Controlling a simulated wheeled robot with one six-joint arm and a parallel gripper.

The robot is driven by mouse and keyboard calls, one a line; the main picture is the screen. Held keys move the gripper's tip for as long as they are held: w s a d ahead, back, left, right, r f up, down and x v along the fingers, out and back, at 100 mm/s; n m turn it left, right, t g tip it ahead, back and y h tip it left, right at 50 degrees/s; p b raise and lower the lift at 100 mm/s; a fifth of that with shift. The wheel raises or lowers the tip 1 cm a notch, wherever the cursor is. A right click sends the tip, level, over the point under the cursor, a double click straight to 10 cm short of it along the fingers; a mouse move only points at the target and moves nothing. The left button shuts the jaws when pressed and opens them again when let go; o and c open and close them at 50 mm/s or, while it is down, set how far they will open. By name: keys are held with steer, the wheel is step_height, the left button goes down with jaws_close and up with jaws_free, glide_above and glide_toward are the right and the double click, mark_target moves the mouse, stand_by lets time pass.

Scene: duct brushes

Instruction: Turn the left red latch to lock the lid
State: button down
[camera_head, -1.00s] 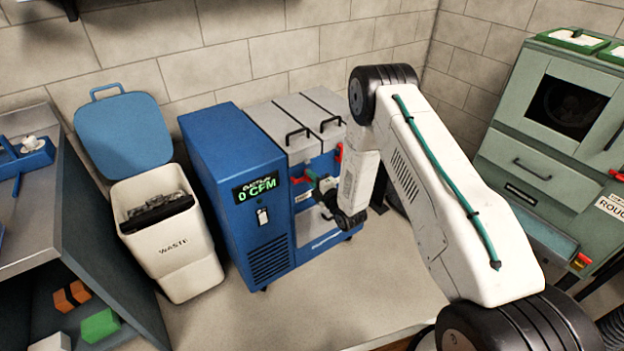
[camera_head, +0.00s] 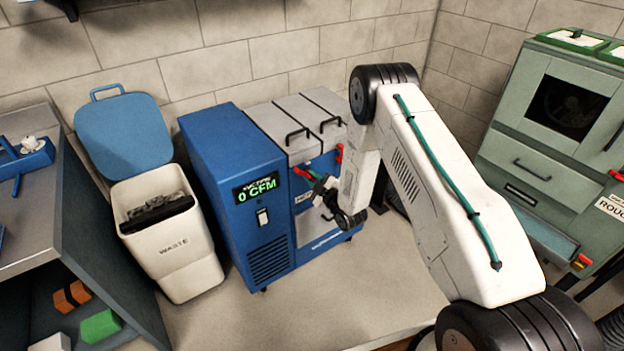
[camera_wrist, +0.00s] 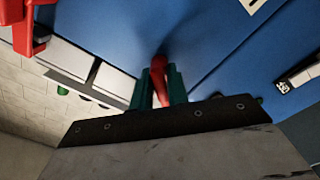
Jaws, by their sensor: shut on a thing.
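The left red latch (camera_head: 301,172) is on the front of the blue machine, below the left grey lid (camera_head: 275,125). In the head view it slants, its left end higher. My gripper (camera_head: 314,181) is at it, with green fingers. In the wrist view the left red latch (camera_wrist: 158,76) stands between the two green fingers of my gripper (camera_wrist: 159,88), which are shut on it. The fingers hide part of the latch. The right red latch (camera_head: 339,153) is farther right, and it also shows in the wrist view (camera_wrist: 24,32).
The blue machine (camera_head: 225,155) has a display reading 0 CFM. A white waste bin (camera_head: 180,255) stands to its left, beside a shelf unit. A green machine (camera_head: 540,165) stands at the right. Open floor lies in front of the blue machine.

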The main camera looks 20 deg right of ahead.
steer(key=m, duration=0.4)
steer(key=shift+m, duration=0.4)
steer(key=shift+d+m, duration=0.1)
steer(key=shift+m, duration=2.4)
steer(key=c, duration=1.5)
jaws_free()
steer(key=shift+v, duration=3.95)
